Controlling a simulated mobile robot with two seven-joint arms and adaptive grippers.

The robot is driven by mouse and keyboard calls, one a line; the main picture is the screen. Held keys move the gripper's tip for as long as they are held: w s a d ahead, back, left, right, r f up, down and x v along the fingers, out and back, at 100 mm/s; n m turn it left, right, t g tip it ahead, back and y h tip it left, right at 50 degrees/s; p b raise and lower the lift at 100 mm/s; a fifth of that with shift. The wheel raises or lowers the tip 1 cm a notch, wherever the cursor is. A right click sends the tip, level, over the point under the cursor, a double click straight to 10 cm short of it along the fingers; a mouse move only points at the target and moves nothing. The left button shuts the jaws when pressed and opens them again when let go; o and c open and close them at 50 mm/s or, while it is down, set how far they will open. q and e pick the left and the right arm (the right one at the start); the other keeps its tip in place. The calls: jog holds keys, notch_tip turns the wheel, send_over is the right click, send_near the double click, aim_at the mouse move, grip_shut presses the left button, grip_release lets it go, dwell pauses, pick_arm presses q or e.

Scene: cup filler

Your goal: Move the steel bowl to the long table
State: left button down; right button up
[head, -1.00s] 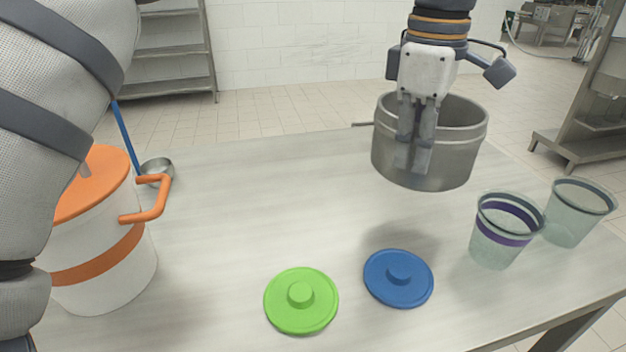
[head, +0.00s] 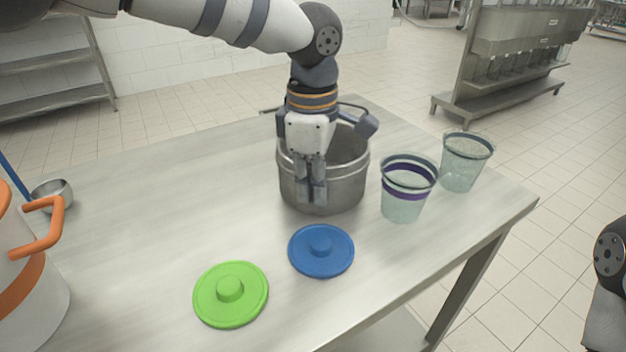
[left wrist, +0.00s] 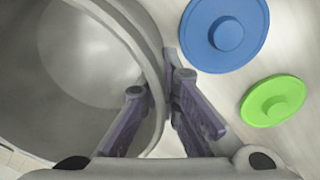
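The steel bowl (head: 348,190) is a deep grey pot with side handles, upright at the far side of the metal table (head: 150,230). Its base looks at or very near the tabletop. My left gripper (head: 312,195) is at its near wall. In the left wrist view the bowl (left wrist: 85,60) fills the left side. Its rim runs between the fingers of my left gripper (left wrist: 160,85), one inside and one outside, and they look closed on the wall. My right gripper is out of view.
A blue lid (head: 321,251) and a green lid (head: 231,294) lie in front of the bowl. Two clear cups (head: 404,200) (head: 464,165) stand to its right. An orange-trimmed white pot (head: 35,300) and a ladle (head: 52,195) are at left. A rack (head: 510,60) stands behind.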

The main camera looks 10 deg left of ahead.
pick_arm(q)
jog(key=c, duration=2.3)
grip_release()
jog(key=o, duration=0.5)
jog(key=shift+f, duration=0.1)
notch_tip(320, 180, up, 12)
jog(key=shift+s, duration=0.15)
